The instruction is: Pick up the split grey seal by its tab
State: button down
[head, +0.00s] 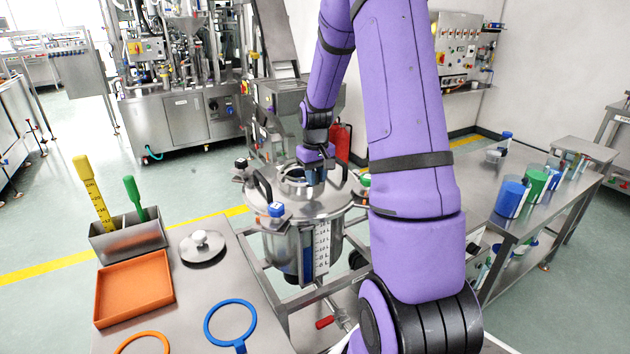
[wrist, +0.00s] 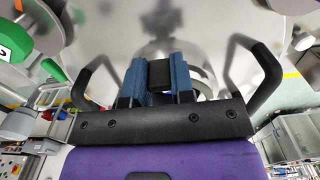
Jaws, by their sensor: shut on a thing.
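My gripper (head: 314,176) is over the open port in the lid of the steel vessel (head: 335,207). In the wrist view, its two blue fingers (wrist: 159,76) are closed on a small dark grey block, which looks like the tab of the split grey seal (wrist: 159,73). The rest of the seal is largely hidden behind the fingers, and its split cannot be made out. I cannot tell whether the seal still touches the port rim.
Black handles (wrist: 252,72) stand on the lid either side of my gripper. On the left bench are an orange tray (head: 134,289), a blue ring (head: 231,301), an orange ring (head: 143,334), a knobbed steel cap (head: 203,248) and a steel holder (head: 128,238) with yellow and green tools.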

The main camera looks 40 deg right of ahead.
jog(key=shift+s+a+r, duration=0.1)
jog(key=shift+s+r, duration=0.05)
jog(key=shift+r, duration=0.4)
jog(key=shift+s+a+r, duration=0.1)
jog(key=shift+r, duration=0.4)
jog(key=s+a+r, duration=0.1)
jog(key=s+a, duration=0.2)
jog(key=s, duration=0.4)
jog(key=s+a, duration=0.4)
jog(key=s, duration=0.2)
jog(key=shift+s+r, duration=0.2)
jog(key=shift+r, duration=1.25)
jog(key=shift+s+r, duration=0.2)
jog(key=shift+r, duration=1.25)
